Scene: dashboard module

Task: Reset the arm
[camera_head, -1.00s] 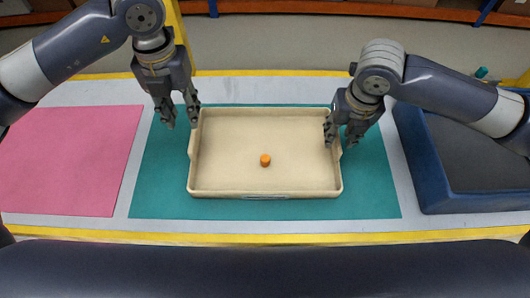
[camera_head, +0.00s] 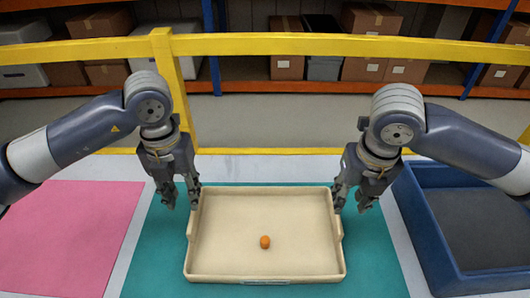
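A beige tray (camera_head: 225,276) lies on the teal mat in the middle of the table. My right gripper (camera_head: 350,204) points down at the tray's upper right edge, also with fingers apart and empty. I cannot tell whether either gripper touches the rim. Both arms are bent, reaching in from the sides.
A teal mat (camera_head: 375,260) lies under the tray. A pink mat (camera_head: 65,235) is at the left and a blue bin (camera_head: 425,240) at the right. A yellow rail (camera_head: 330,45) with a post crosses behind the table. Shelves with boxes (camera_head: 287,50) stand further back.

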